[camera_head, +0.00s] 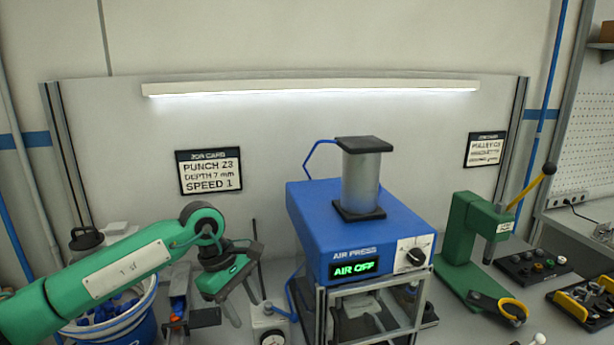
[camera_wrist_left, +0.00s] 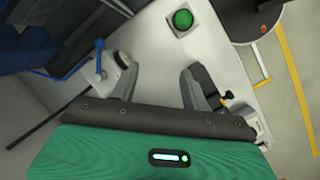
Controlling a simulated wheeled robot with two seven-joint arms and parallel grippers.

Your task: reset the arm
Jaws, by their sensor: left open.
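My left arm, green with grey joints, reaches in from the left in the head view. Its left gripper (camera_head: 247,297) hangs above the bench, left of the blue air press (camera_head: 318,225). In the left wrist view the two grey fingers of the left gripper (camera_wrist_left: 158,75) stand wide apart, with only pale bench surface between them. The gripper holds nothing. My right gripper is in neither view.
A blue-and-white bucket (camera_head: 138,325) of blue parts stands partly behind my left arm. A dial gauge (camera_head: 270,326) stands close by the gripper. A green lever press (camera_head: 460,240) is at right. The wrist view shows a green button (camera_wrist_left: 182,19).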

